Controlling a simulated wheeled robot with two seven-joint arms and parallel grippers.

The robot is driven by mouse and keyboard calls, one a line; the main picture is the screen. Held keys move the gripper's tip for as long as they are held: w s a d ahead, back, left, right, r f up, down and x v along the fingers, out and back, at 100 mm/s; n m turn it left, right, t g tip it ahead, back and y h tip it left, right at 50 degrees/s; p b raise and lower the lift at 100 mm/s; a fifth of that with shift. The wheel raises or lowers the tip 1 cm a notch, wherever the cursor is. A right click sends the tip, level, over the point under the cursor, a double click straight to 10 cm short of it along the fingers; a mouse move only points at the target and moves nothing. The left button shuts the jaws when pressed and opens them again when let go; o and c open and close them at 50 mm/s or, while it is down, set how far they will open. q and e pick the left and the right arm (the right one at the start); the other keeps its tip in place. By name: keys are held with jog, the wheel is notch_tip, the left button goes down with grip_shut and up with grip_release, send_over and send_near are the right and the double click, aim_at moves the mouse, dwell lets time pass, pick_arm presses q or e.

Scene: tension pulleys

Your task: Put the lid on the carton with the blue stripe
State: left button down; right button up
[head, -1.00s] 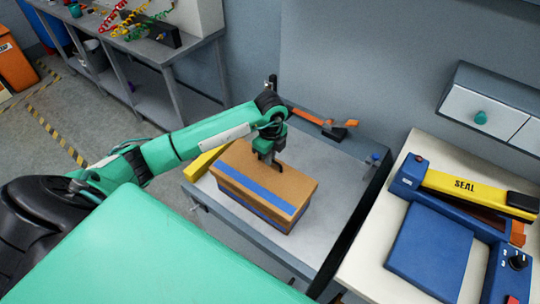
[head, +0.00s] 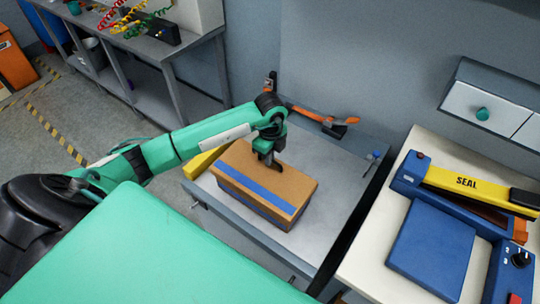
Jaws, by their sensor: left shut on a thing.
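The carton with the blue stripe (head: 246,204) stands on the grey table in the middle of the view, with a blue band along its long front side. Its brown top, which looks like the lid (head: 285,186), also has a blue stripe along it and lies level over the carton. I cannot tell whether a small gap is left between them. My left gripper (head: 268,161) points down at the far edge of the lid and is shut on it; the fingertips are partly hidden. My right gripper is not in view.
A yellow object (head: 203,161) lies behind the carton's left end. An orange-handled tool (head: 325,117) is at the table's back edge. A blue sealer with a yellow "SEAL" arm (head: 465,182) stands on the right bench. The grey table (head: 335,192) is clear right of the carton.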

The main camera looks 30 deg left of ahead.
pick_arm(q)
jog(key=c, duration=1.5)
grip_release()
notch_tip(320, 180, up, 14)
jog(key=shift+f+b, duration=0.1)
jog(key=shift+b, duration=1.1)
jog(key=shift+d, duration=0.1)
